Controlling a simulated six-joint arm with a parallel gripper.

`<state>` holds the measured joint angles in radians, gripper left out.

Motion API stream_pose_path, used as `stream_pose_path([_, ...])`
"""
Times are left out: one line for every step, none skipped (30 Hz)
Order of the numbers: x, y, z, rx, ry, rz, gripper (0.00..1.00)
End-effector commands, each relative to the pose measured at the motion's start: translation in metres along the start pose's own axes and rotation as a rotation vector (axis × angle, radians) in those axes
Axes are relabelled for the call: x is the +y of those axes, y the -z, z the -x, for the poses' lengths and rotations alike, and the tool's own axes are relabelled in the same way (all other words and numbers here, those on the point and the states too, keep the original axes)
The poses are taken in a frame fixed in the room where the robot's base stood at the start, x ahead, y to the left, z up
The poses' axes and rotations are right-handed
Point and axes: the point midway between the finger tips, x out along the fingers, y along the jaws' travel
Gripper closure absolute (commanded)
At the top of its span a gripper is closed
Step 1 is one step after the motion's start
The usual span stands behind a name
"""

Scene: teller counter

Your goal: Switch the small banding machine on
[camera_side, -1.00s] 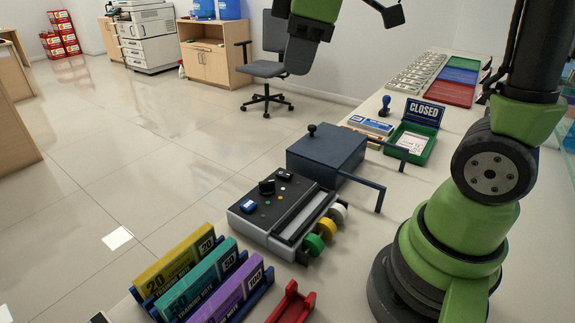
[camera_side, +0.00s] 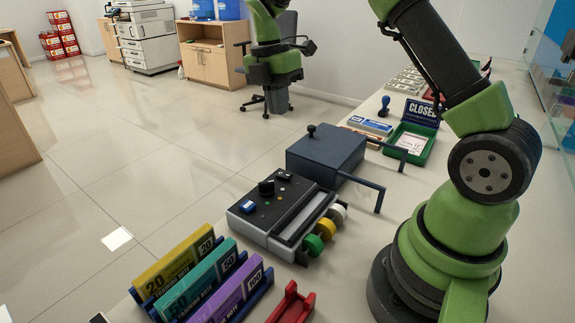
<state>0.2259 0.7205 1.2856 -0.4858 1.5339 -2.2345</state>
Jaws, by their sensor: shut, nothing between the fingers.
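The small banding machine (camera_side: 262,226) sits on the counter, a grey box with a black top panel. The panel carries a black knob (camera_side: 267,188), a blue-and-white part (camera_side: 248,206), a small black switch-like part (camera_side: 285,175) and small coloured dots. Green, yellow and white rolls (camera_side: 326,229) stick out on its right side. I cannot tell the switch's position. My gripper (camera_side: 276,103) hangs at the top of the view, pointing down, well above and apart from the machine. It is shut and empty; its fingertips are small and hard to make out.
A dark blue box with a handle (camera_side: 326,150) stands just behind the machine. Note holders (camera_side: 205,275) and a red stand (camera_side: 291,303) are in front. A green tray (camera_side: 411,144), a closed sign (camera_side: 422,112) and a blue stamp (camera_side: 384,106) are farther back.

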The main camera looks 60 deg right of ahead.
Motion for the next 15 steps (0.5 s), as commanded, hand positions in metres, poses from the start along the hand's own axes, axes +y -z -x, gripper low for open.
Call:
stream_pose_path([0.0,0.0,0.0,0.0,0.0,0.0,1.0])
stream_pose_path([0.0,0.0,0.0,0.0,0.0,0.0,1.0])
stream_pose_path([0.0,0.0,-0.001,0.0,0.0,-0.001,1.0])
stream_pose_path([0.0,0.0,-0.002,0.0,0.0,-0.001,1.0])
stream_pose_path([0.0,0.0,-0.003,0.0,0.001,-0.001,1.0])
stream_pose_path([0.0,0.0,-0.006,0.0,0.002,-0.001,1.0])
stream_pose_path([-0.001,0.0,-0.009,0.0,0.003,0.0,1.0])
stream_pose_path([-0.001,0.0,-0.013,0.0,0.004,0.0,1.0])
stream_pose_path([-0.001,0.0,-0.019,0.001,0.005,-0.001,1.0])
stream_pose_path([-0.001,0.0,-0.024,0.001,0.005,-0.001,1.0])
stream_pose_path([-0.001,0.001,-0.03,0.001,0.006,0.0,1.0])
stream_pose_path([-0.001,0.001,-0.038,0.002,0.007,-0.001,1.0])
stream_pose_path([-0.001,0.0,-0.045,0.002,0.007,0.0,1.0])
stream_pose_path([-0.001,0.001,-0.051,0.002,0.007,-0.001,1.0])
stream_pose_path([-0.001,0.001,-0.06,0.002,0.006,-0.001,1.0])
